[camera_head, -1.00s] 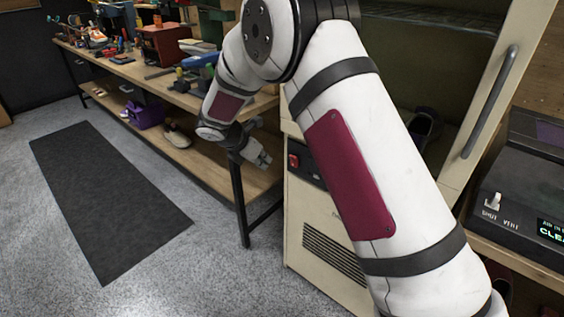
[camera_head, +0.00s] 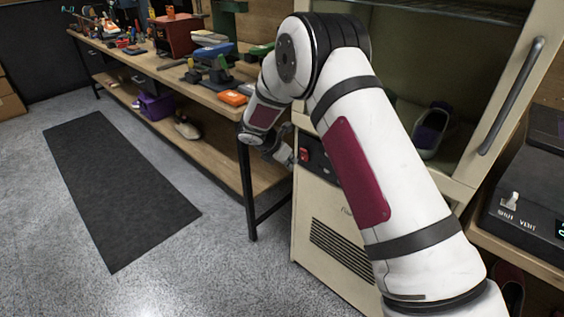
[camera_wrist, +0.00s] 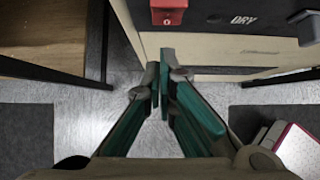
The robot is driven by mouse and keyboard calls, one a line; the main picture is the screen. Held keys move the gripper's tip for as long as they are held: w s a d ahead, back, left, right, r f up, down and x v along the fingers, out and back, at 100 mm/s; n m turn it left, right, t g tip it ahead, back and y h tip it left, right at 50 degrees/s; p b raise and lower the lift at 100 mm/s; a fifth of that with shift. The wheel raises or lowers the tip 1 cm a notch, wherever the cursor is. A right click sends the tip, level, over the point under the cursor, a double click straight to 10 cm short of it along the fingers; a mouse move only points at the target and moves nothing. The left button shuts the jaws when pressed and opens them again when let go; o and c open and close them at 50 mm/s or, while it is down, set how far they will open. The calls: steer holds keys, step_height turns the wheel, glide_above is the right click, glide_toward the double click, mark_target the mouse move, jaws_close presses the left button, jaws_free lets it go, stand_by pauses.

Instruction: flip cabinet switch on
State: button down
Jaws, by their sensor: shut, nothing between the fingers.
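The cream cabinet (camera_head: 325,222) stands right of the workbench, with a dark control panel (camera_head: 318,156) low on its front. The red switch (camera_head: 304,155) sits at the panel's left end. In the wrist view the red switch (camera_wrist: 169,6) is at the top edge, partly cut off, with a white "O" mark on its lower part. My gripper (camera_head: 291,161) is just left of the switch in the head view. In the wrist view my gripper (camera_wrist: 162,72) is shut and empty, its teal-lined fingertips below the switch in the picture. Contact with the switch is not visible.
The panel also carries a "DRY" label and a grey knob (camera_wrist: 307,27). The cabinet's upper compartment is open and holds a sneaker (camera_head: 432,130). The cluttered workbench (camera_head: 215,100) and its leg stand close left of my gripper. A dark floor mat (camera_head: 115,190) lies further left.

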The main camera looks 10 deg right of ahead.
steer(key=shift+w+d+r, duration=0.6)
steer(key=shift+w+d, duration=0.05)
steer(key=shift+d, duration=0.25)
steer(key=shift+w+d+r+g+y, duration=0.25)
steer(key=shift+d+r+g+y, duration=0.2)
steer(key=shift+y, duration=0.15)
steer(key=shift+r+p, duration=0.15)
steer(key=shift+p, duration=0.15)
steer(key=shift+r, duration=0.65)
